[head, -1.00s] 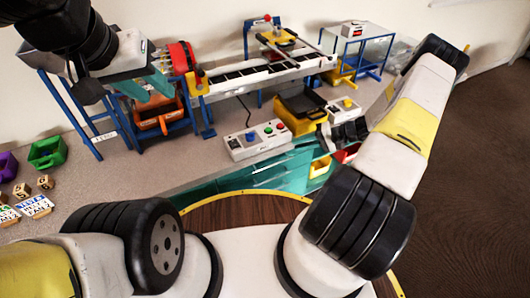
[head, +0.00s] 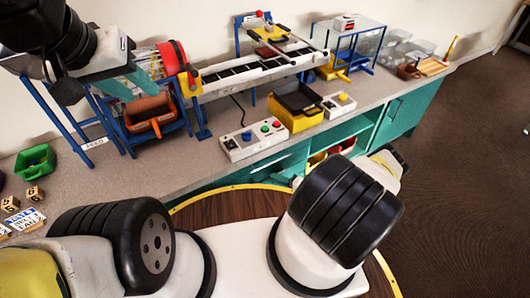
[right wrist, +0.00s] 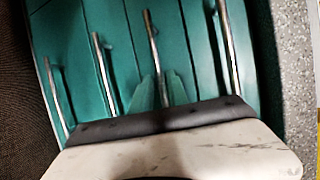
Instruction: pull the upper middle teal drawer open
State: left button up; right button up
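The teal drawer fronts (head: 255,170) show in the head view below the bench edge, partly hidden by my base and right arm. In the right wrist view several teal fronts with long metal bar handles fill the upper picture. My right gripper (right wrist: 160,88) has two teal fingers standing apart, pointing at the fronts. One bar handle (right wrist: 151,40) runs down to the gap between them; contact cannot be told. Which front is the upper middle drawer is unclear. No drawer visibly stands out. My left gripper (head: 131,86) is open and empty above the bench, by the orange bin.
The orange bin (head: 150,116) stands in a blue frame at the left. A white button box (head: 253,140) and a yellow bin (head: 294,112) sit near the bench edge. Open shelves with red and yellow bins lie right of the drawers. Brown floor is free at the right.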

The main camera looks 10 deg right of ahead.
jog(key=shift+x, duration=1.4)
grip_shut()
dwell(0.4)
